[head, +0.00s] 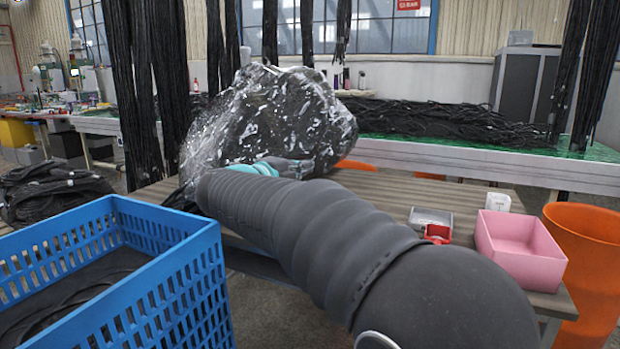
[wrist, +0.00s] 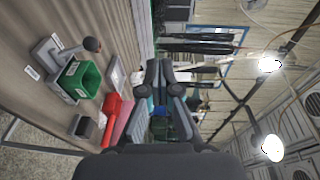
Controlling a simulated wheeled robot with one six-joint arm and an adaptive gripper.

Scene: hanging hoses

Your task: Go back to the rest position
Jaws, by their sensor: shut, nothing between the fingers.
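My arm reaches from the lower right across the head view. Its gripper (head: 300,167) is small and partly hidden behind my own arm. In the wrist view my gripper (wrist: 160,72) points away from the camera with its dark fingers together and nothing between them. In the head view it is in front of a dark bundle wrapped in clear plastic (head: 270,112); I cannot tell whether they touch.
A blue crate (head: 165,290) stands at the lower left. A pink box (head: 518,250) sits on the wooden table (head: 385,187), beside an orange bin (head: 585,260). A green box (wrist: 78,80) shows in the wrist view. Black hoses (head: 150,80) hang behind.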

